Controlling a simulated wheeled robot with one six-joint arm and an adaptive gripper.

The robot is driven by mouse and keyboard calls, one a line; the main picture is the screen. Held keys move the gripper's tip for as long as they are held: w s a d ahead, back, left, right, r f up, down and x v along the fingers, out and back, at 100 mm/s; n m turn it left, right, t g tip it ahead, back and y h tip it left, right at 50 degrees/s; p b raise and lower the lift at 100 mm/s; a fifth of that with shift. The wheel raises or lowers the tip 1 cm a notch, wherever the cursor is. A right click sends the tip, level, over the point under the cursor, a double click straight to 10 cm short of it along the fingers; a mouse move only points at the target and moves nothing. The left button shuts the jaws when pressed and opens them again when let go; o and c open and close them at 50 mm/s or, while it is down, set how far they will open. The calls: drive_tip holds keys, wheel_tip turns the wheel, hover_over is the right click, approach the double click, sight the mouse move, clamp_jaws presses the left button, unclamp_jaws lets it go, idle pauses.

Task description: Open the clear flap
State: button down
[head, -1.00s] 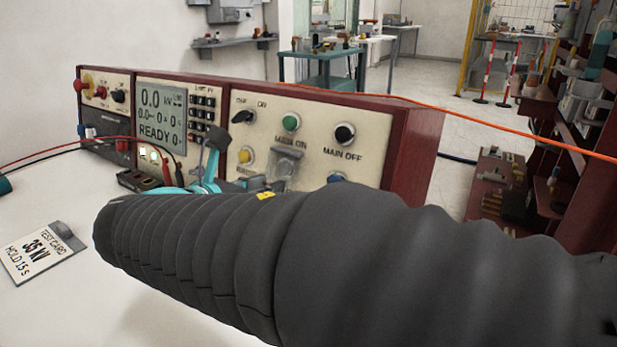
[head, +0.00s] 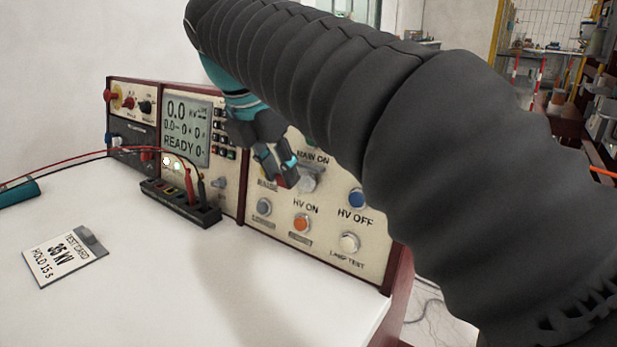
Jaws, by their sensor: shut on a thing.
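The clear flap (head: 311,178) is a small greyish see-through piece on the cream front panel of the test console, below the MAIN ON label and above the orange HV ON button (head: 301,223). My gripper (head: 287,181), teal and dark grey, reaches down to the panel in the head view. Its fingers are shut on the flap, at the flap's left side. The fingers and arm hide part of the flap, so its exact angle is hard to tell.
Close by are the blue HV OFF button (head: 357,199) and white LAMP TEST button (head: 349,243). A black terminal block (head: 180,204) with red and black leads stands before the console. A test card (head: 64,256) lies on the white table, whose front is mostly clear.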

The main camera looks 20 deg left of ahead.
drive_tip(key=shift+w+d+r+g+y, duration=0.1)
drive_tip(key=shift+w+r+g+y, duration=0.2)
drive_tip(key=shift+g, duration=0.35)
drive_tip(key=shift+w+d+r+g+y, duration=0.15)
drive_tip(key=shift+r+g, duration=0.25)
drive_tip(key=shift+g, duration=0.2)
drive_tip(key=shift+w+a+r+g+y, duration=0.1)
drive_tip(key=shift+w+r+g+y, duration=0.2)
drive_tip(key=shift+g, duration=0.35)
drive_tip(key=shift+s, duration=0.1)
